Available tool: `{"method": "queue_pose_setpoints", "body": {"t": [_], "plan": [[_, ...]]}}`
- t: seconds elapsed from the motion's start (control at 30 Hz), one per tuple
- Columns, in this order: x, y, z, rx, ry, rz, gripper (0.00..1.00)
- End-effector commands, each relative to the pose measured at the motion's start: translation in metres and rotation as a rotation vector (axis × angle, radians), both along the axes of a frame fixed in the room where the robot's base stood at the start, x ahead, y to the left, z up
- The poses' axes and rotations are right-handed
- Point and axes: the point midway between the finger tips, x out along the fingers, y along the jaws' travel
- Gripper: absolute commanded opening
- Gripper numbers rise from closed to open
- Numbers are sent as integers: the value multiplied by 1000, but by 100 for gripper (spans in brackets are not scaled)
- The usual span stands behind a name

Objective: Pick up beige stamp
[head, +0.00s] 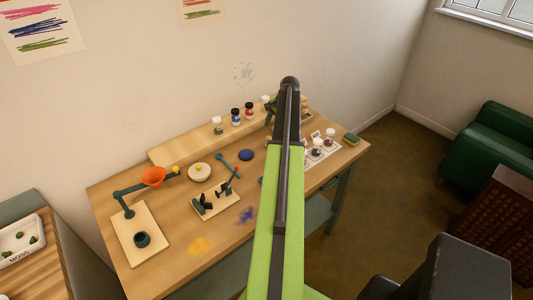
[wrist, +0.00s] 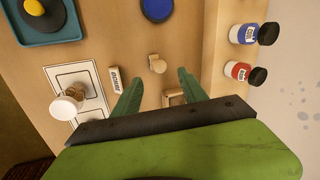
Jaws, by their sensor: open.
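The beige stamp (wrist: 157,64), a small pale piece with a rounded end, lies on the wooden table in the wrist view. My gripper (wrist: 160,76) is open, with one green finger on each side below the stamp in the picture. The stamp is just beyond the fingertips, near the middle of the gap, and I see no contact. In the head view my gripper (head: 270,110) is partly hidden behind my arm at the back of the table. I cannot make out the stamp there.
In the wrist view, a small lettered block (wrist: 115,79) and a white-lidded jar (wrist: 66,104) are left of my fingers. A wooden frame (wrist: 175,97) lies between them. Blue (wrist: 247,34) and red (wrist: 238,71) jars stand right. A blue disc (wrist: 157,8) is at the top.

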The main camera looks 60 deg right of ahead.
Motion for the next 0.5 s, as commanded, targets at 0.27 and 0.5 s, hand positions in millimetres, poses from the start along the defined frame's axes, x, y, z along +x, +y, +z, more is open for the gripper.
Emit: {"method": "queue_pose_setpoints", "body": {"t": [0.27, 0.5], "plan": [[8, -2, -24, -1, 0, 0, 50], [18, -5, -54, 0, 0, 1, 50]]}}
